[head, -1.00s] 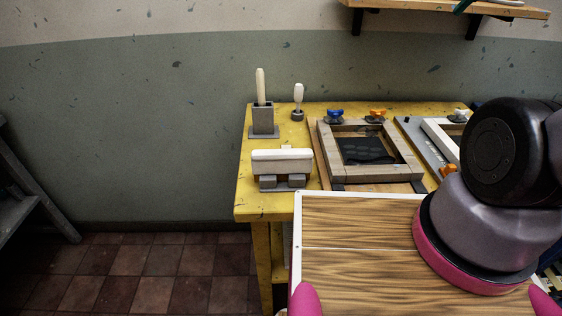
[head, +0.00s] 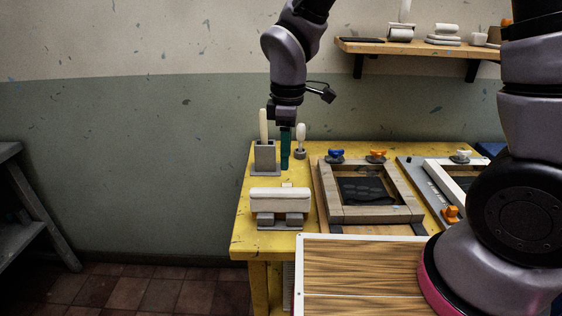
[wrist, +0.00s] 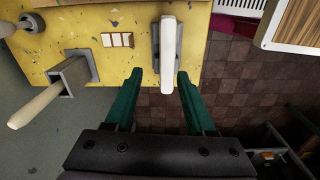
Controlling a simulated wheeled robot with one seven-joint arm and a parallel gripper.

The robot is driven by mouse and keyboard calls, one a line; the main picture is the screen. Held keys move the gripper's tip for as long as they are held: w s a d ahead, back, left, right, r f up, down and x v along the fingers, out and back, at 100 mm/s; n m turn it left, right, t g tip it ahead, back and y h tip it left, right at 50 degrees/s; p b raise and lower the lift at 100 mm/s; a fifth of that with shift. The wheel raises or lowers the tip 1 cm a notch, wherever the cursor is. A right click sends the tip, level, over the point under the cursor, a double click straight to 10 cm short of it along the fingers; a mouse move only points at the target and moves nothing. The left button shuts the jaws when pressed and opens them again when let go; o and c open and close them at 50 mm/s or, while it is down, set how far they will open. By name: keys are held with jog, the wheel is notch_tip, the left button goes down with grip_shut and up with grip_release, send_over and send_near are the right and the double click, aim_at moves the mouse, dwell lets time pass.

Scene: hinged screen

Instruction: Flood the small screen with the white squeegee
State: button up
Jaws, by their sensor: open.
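The white squeegee (head: 280,198) rests level on a grey two-block holder at the table's left front. In the wrist view the squeegee (wrist: 168,48) lies ahead of the fingers. My gripper (head: 286,160) has green fingers and hangs above the table's left part, behind the squeegee. In the wrist view my gripper (wrist: 160,74) is open and empty, with its tips on either side of the squeegee's near end. A wooden-framed screen (head: 333,192) with dark mesh lies right of the squeegee. I cannot tell which is smaller.
A grey box (head: 264,160) with an upright pale handle stands close left of my gripper, and a small white-handled tool (head: 300,138) to its right. A shelf (head: 410,48) hangs at upper right. A wood-grain board (head: 365,262) fills the front. Left of the table is open floor.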

aim_at(280, 189)
jog(key=shift+s+a+f+n, duration=0.3)
jog(key=shift+s+a+f, duration=0.05)
jog(key=shift+f, duration=0.2)
jog(key=shift+s+a+f+n, duration=0.3)
jog(key=shift+f, duration=0.25)
notch_tip(280, 189, down, 8)
jog(key=shift+r, duration=0.25)
grip_shut()
jog(key=shift+r, duration=2.5)
jog(key=shift+c, duration=2.2)
grip_release()
grip_shut()
jog(key=shift+r, duration=0.55)
